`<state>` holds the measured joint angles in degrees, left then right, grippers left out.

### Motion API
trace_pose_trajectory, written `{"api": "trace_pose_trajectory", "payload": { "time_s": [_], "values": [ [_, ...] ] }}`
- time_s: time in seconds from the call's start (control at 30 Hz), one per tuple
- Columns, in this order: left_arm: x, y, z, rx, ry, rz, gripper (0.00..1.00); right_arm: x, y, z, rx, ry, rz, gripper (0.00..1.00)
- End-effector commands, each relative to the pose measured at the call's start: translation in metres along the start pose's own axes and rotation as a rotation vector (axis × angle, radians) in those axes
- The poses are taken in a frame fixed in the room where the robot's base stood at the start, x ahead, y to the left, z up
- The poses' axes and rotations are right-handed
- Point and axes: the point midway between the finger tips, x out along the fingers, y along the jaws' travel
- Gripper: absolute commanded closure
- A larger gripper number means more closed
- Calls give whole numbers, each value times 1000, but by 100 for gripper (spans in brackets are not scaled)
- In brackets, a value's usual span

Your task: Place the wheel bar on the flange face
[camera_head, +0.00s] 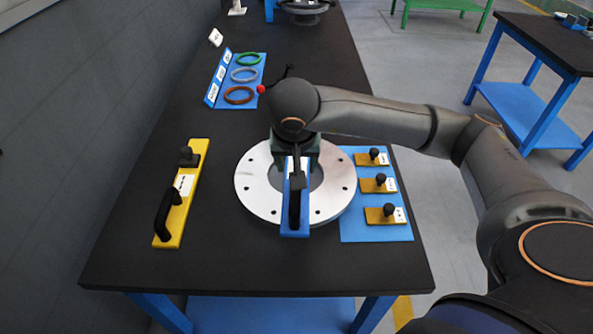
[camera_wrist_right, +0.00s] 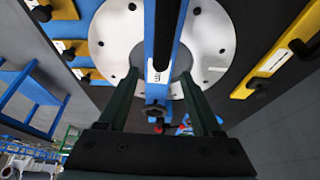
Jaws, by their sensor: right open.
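A blue bar (camera_head: 296,229) with a black grip and a white label lies across the silver flange face (camera_head: 251,188), near end at the ring's front edge. It looks like the wheel bar; whether it touches the face is unclear. It also shows in the right wrist view (camera_wrist_right: 157,94), over the flange ring (camera_wrist_right: 120,47). My right gripper (camera_head: 296,160) is above the bar's far part and hides some of it and the ring. In the wrist view my right gripper's fingers (camera_wrist_right: 160,88) are apart, one on each side of the bar. My left gripper is out of view.
A yellow bar (camera_head: 172,220) with a black handle and knob lies left. A blue mat (camera_head: 352,232) with three yellow knobbed plates is right of the flange. Coloured rings (camera_head: 239,95) lie on a blue holder behind. Dark tabletop (camera_head: 225,255) is clear in front.

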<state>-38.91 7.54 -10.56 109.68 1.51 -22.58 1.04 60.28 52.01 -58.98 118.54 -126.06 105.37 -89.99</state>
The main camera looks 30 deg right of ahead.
Motion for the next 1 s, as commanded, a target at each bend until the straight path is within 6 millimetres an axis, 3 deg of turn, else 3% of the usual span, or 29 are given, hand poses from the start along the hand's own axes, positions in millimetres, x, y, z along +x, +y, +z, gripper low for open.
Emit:
{"api": "trace_pose_trajectory", "payload": {
  "time_s": [0.2, 0.4, 1.0],
  "values": [
    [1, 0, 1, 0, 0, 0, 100, -46, -1, -1, -1, 4, -5, 34],
    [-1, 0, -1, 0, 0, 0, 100, -69, -1, 0, 0, 1, -2, 34],
    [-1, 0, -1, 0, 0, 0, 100, -72, 0, 0, 0, -1, 0, 34]
  ]
}}
